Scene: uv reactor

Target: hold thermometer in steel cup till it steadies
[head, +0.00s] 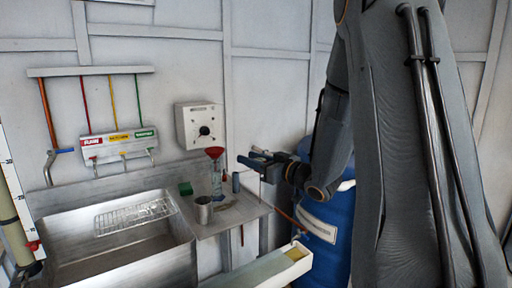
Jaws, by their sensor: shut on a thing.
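The steel cup (203,211) stands upright on the metal ledge at the right of the sink. My gripper (254,163) is above the ledge's right end, up and to the right of the cup and apart from it. Its jaws point left and are shut on a thin thing, probably the thermometer, too small and dark to make out clearly. No thermometer shows in the cup, though the cup's inside is hard to see.
A red funnel (214,153) tops a clear cylinder (217,182) behind the cup, with a green block (185,188) to its left. A small dark cylinder (236,183) is below my gripper. The sink (115,270) holds a wire rack (135,216). A blue barrel (334,238) stands right.

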